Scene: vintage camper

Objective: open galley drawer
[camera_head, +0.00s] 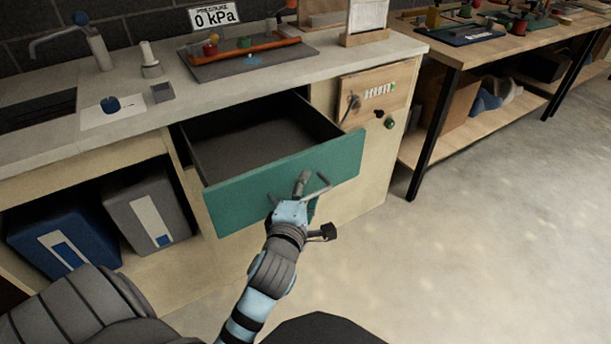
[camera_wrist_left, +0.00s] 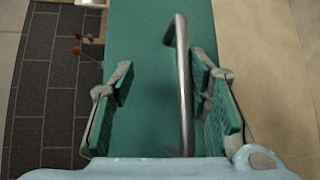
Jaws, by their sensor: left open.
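The galley drawer's teal front (camera_head: 245,197) stands well out from the counter in the head view. The drawer's dark inside (camera_head: 255,140) shows and looks empty. A grey bar handle (camera_head: 318,188) is on the front. My left gripper (camera_head: 296,203) is at the handle. In the left wrist view the gripper (camera_wrist_left: 161,76) is open, with a finger on each side of the handle (camera_wrist_left: 183,90). The handle lies nearer the right-hand finger; I cannot tell whether they touch. The teal front (camera_wrist_left: 145,30) fills the space behind. My right gripper is out of view.
Blue (camera_head: 55,232) and grey (camera_head: 150,215) bins stand in the open shelf left of the drawer. The counter (camera_head: 235,80) above holds a tap, a tray and small items. A wooden workbench (camera_head: 470,48) stands at right. The floor (camera_head: 480,240) at right is clear.

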